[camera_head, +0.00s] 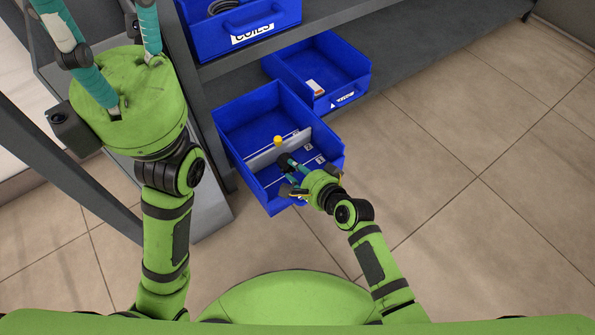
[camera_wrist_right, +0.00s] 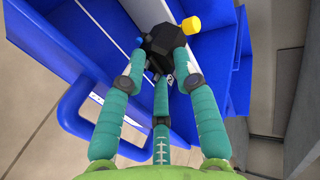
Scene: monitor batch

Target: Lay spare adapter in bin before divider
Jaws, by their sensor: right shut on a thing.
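My right gripper (camera_head: 289,164) reaches into the front blue bin (camera_head: 229,119), which stands pulled out from the shelf. Its teal fingers are shut on the black adapter (camera_head: 284,159), which also shows as a dark block in the right wrist view (camera_wrist_right: 163,47).
Another blue bin (camera_head: 350,70) with a small white-and-orange item stands behind. A blue bin labelled COILS (camera_head: 240,22) holds dark cable on the shelf above. The grey shelf post (camera_head: 205,120) is left of the front bin. Tiled floor (camera_head: 480,130) is clear at right.

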